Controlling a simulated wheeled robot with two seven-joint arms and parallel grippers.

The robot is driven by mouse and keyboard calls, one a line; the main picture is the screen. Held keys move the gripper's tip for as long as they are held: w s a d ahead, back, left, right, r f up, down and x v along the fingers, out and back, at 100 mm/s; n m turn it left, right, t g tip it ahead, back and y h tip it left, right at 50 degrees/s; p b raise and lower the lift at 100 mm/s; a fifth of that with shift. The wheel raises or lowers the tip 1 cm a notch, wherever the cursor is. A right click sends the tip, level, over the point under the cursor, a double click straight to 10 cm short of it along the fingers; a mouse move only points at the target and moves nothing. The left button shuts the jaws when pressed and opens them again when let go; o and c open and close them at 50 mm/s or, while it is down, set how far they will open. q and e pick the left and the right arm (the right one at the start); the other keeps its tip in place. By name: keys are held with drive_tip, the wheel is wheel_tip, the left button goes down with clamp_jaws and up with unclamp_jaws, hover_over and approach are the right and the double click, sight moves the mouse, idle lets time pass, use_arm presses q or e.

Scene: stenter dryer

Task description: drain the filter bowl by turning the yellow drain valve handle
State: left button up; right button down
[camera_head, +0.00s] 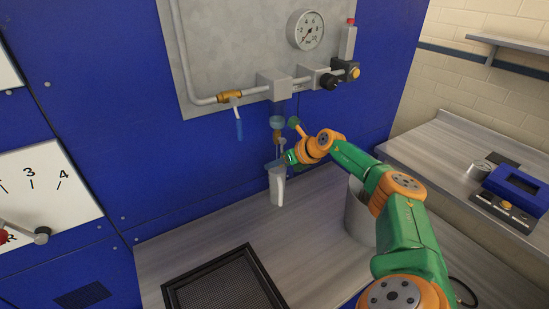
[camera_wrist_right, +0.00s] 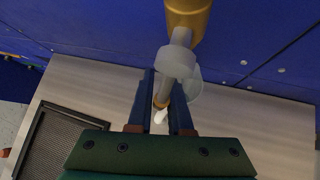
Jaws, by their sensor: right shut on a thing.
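The clear bluish filter bowl (camera_head: 277,121) hangs under a grey block on the wall panel. A brass fitting (camera_wrist_right: 188,18) with a pale grey valve body (camera_wrist_right: 178,64) below it shows in the right wrist view. The gripper and wrist partly hide the handle in the head view. My left gripper is not in view.
A blue-handled brass valve (camera_head: 231,97) is to the left, a gauge (camera_head: 306,30) above. A grey cylinder (camera_head: 357,212) stands behind my right arm. A black mesh tray (camera_head: 226,284) lies in front.

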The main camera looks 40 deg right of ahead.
drive_tip(key=c, duration=0.8)
unclamp_jaws()
drive_tip(key=shift+c, duration=0.2)
drive_tip(key=a+b+v, duration=0.1)
drive_tip(key=b+v, duration=0.2)
drive_tip(key=v, duration=0.4)
drive_tip(key=shift+d, duration=0.45)
